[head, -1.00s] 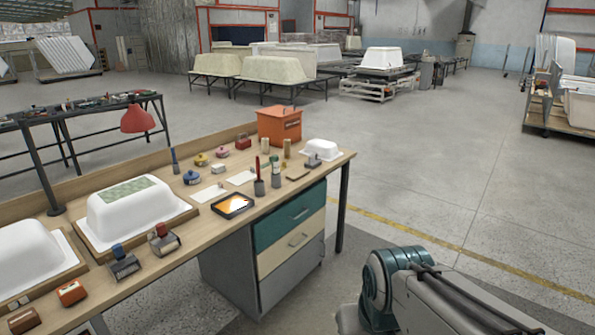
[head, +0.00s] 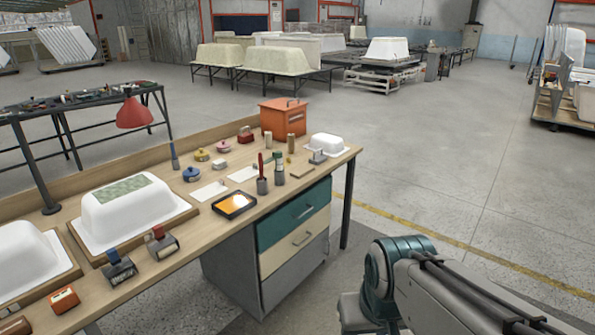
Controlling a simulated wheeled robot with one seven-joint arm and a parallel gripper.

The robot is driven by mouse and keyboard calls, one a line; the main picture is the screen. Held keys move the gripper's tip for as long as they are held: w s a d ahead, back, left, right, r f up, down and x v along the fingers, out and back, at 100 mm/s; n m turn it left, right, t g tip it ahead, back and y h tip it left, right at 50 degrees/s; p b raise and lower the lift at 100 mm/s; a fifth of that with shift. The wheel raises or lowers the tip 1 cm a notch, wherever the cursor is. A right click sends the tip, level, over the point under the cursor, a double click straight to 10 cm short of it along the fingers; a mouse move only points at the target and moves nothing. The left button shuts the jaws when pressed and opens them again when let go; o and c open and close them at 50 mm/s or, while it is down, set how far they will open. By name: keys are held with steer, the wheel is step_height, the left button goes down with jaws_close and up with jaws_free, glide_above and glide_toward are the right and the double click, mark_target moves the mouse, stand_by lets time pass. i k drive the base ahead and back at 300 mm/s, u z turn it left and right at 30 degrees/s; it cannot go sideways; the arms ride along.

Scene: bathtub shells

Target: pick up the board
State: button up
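The workbench (head: 165,290) carries several flat wooden pieces, and I cannot tell for sure which one is the board. A small flat brown piece (head: 302,172) lies near the right end, in front of a small white tub shell (head: 327,146). Larger wooden bases lie under the two big white shells, and one base (head: 186,217) shows around the middle shell (head: 128,213). My arm's teal and grey links show at the lower right, apart from the bench. My gripper is out of view.
An orange box (head: 284,118), a black-framed tray (head: 234,206), pots and hand tools crowd the bench top. Drawers (head: 292,222) fill the bench's right front. Open concrete floor lies to the right.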

mark_target(301, 171)
steer(key=z, duration=0.45)
steer(key=i, duration=2.85)
steer(key=u, duration=0.5)
steer(key=i, duration=0.3)
steer(key=u, duration=0.3)
